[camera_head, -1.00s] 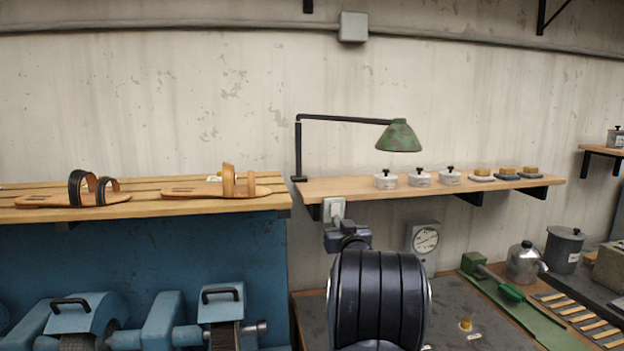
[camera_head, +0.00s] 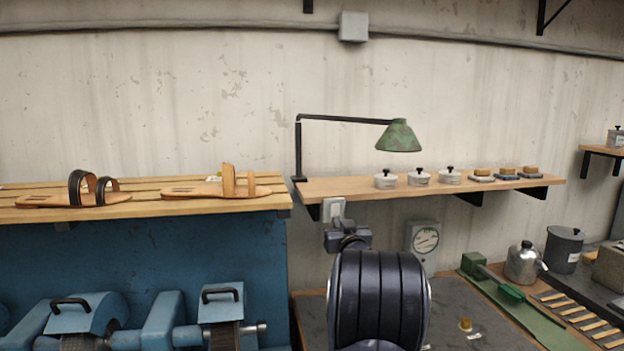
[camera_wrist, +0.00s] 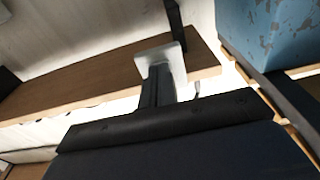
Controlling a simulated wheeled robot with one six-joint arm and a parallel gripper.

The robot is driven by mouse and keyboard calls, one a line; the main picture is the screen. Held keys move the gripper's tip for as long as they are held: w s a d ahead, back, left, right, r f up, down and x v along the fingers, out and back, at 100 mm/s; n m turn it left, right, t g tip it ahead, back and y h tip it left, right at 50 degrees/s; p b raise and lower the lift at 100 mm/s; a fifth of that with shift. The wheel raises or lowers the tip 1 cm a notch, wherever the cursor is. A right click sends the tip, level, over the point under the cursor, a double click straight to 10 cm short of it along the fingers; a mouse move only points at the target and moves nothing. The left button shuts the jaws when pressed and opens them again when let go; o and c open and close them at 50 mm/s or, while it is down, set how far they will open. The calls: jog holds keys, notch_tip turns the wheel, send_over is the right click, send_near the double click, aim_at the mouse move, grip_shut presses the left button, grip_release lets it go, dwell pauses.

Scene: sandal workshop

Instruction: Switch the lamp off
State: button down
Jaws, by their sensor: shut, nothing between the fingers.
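The lamp (camera_head: 399,136) has a green shade on a black bent arm that rises from the left end of the wall shelf. Whether it is lit is hard to tell. A pale switch plate (camera_head: 333,207) is on the wall just below the shelf's left end; it also shows in the wrist view (camera_wrist: 160,56). My gripper (camera_wrist: 157,78) is shut and empty, its fingers pointing at the plate and covering its middle. In the head view my gripper (camera_head: 342,228) is just below the plate. I cannot tell whether the fingertips touch it, and the rocker is hidden.
The wooden shelf (camera_head: 360,190) with small white pots juts out above the switch. A blue machine (camera_head: 140,250) stands at left under a slatted rack holding sandals. A gauge box (camera_head: 424,240) is on the wall at right, above a bench with a kettle (camera_head: 522,262).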

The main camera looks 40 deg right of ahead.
jog(key=shift+w+d, duration=0.1)
jog(key=shift+w, duration=0.05)
jog(key=r+b+v, duration=0.1)
jog(key=v, duration=0.7)
dwell(0.4)
jog(key=x, duration=0.7)
jog(key=shift+w+f+p, duration=0.3)
jog(key=shift+f+p, duration=0.15)
jog(key=shift+d, duration=0.15)
